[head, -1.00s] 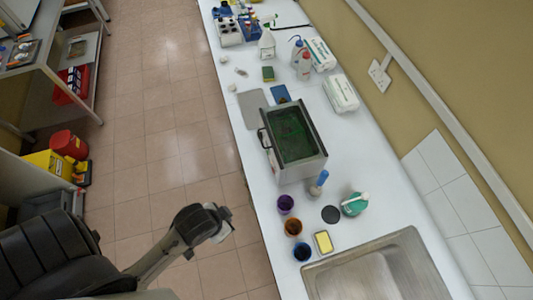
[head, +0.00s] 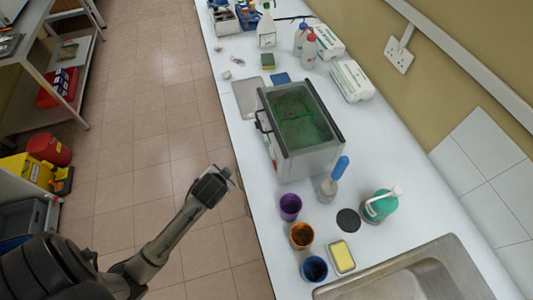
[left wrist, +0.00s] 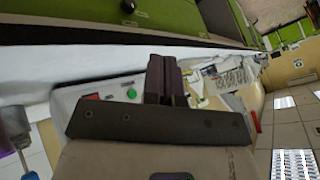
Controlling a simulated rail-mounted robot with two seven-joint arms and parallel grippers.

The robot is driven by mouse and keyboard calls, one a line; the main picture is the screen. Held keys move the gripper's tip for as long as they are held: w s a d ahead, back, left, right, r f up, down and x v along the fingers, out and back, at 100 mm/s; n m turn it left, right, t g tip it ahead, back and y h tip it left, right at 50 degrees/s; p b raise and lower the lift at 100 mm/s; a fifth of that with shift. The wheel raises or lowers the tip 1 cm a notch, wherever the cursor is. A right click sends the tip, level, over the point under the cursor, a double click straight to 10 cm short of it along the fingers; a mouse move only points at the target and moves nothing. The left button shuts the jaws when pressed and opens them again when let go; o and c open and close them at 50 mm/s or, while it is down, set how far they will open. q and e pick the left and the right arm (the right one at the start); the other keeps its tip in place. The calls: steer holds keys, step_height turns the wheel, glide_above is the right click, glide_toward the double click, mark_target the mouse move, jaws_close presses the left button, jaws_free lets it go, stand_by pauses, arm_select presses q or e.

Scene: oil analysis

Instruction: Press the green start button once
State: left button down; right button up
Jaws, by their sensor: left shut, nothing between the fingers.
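The green start button (left wrist: 131,93) shows in the left wrist view on a pale panel (left wrist: 70,98), beside a red round part (left wrist: 93,97) and a small label. My left gripper (left wrist: 164,62) is shut and empty; in that view its fingers are just right of the green button, and whether they touch the panel cannot be told. In the head view my left gripper (head: 226,176) is over the floor by the counter's front edge, left of the metal bath (head: 318,162) with murky green contents. The button cannot be made out in the head view. My right gripper is out of view.
The tiled floor (head: 150,160) is clear.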

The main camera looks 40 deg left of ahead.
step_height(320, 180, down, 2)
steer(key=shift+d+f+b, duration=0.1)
steer(key=shift+b, duration=0.35)
arm_select(q)
steer(key=w+a+f+m+t+y, duration=0.3)
steer(key=w+a+f+m+t, duration=0.15)
steer(key=a+m, duration=0.4)
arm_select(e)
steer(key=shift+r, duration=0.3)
arm_select(q)
steer(key=w+d+r+m+t+h, duration=0.4)
steer(key=m+t, duration=0.2)
steer(key=m, duration=0.8)
steer(key=shift+w, duration=0.1)
